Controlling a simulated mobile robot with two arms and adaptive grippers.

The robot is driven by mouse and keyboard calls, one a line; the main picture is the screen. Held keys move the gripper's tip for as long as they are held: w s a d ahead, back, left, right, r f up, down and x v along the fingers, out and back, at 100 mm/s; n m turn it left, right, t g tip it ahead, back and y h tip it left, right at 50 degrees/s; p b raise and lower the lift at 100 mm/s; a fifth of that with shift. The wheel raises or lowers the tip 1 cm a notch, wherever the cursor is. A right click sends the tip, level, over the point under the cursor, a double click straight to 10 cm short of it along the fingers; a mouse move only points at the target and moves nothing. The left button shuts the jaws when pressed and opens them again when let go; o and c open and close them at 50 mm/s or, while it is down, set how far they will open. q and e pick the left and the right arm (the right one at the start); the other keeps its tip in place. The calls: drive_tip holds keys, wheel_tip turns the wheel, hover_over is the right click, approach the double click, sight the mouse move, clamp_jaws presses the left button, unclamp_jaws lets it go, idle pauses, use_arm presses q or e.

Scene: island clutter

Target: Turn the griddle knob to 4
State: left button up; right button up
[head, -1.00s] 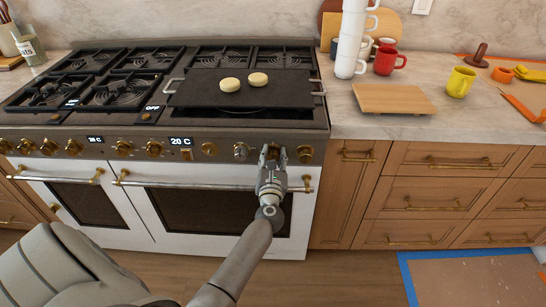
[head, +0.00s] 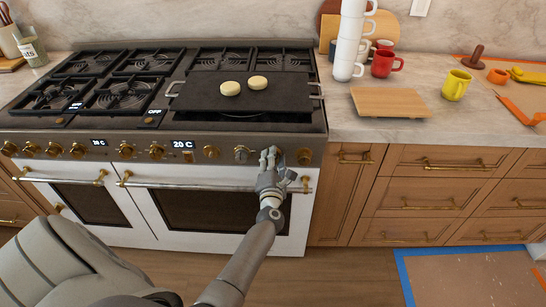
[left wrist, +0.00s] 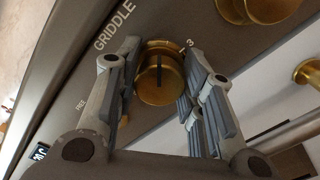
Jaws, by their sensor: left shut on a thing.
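The griddle knob (left wrist: 160,82) is a round brass knob with a dark pointer line on the range's front panel. The word GRIDDLE, a small FREE and a 3 are printed around it in the left wrist view. My left gripper (left wrist: 161,64) has its two fingers on opposite sides of this knob and is shut on it. In the head view my left gripper (head: 271,156) reaches up to the front panel and mostly hides the knob. A 4 mark cannot be seen. My right gripper is not in view.
Other brass knobs (head: 304,156) (head: 241,153) flank the gripper closely. The oven handle (head: 215,186) runs below. A black griddle plate (head: 200,101) with two pale round pieces (head: 257,82) lies on top. A wooden board (head: 390,103) and cups stand on the right counter.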

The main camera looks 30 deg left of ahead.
use_arm(q)
drive_tip(key=m+p, duration=0.1)
drive_tip(key=m, duration=0.2)
drive_tip(key=shift+m, duration=0.4)
drive_tip(key=m+p, duration=0.1)
drive_tip(key=m, duration=0.2)
drive_tip(key=shift+f+m+p, duration=0.1)
drive_tip(key=shift+m+p, duration=0.2)
drive_tip(key=m+p, duration=0.1)
drive_tip(key=m, duration=0.2)
drive_tip(key=shift+m, duration=0.3)
drive_tip(key=shift+f+m+p, duration=0.2)
drive_tip(key=shift+m+p, duration=0.45)
drive_tip(key=shift+m, duration=1.35)
drive_tip(key=o, duration=1)
drive_tip(key=shift+o, duration=0.2)
